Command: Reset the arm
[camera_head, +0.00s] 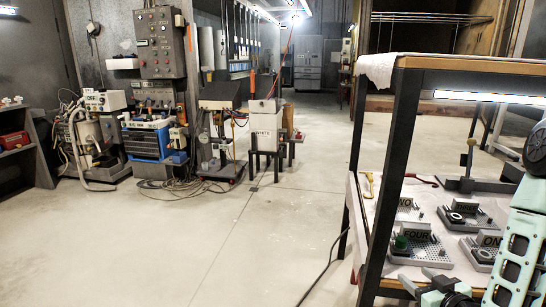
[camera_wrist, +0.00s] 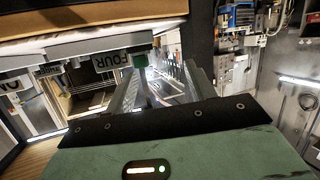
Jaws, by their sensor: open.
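My arm, pale green with dark joints, rises along the right edge of the head view beside the work table. My gripper (camera_head: 412,288) is low at the table's front edge, partly cut off by the bottom of the picture. In the wrist view my gripper (camera_wrist: 160,85) shows two grey fingers spread apart, with nothing seen held between them. The plate labelled FOUR (camera_head: 414,240) sits on the table just behind my gripper. Its label also shows upside down in the wrist view (camera_wrist: 118,60), beyond the left finger.
The work table (camera_head: 352,205) has dark posts and an upper wooden shelf (camera_head: 470,65). Plates labelled ONE (camera_head: 488,243) and others stand on it, with a yellow-handled tool (camera_head: 369,185). Machines line the left wall. The concrete floor (camera_head: 200,240) is mostly clear, with a cable near the table.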

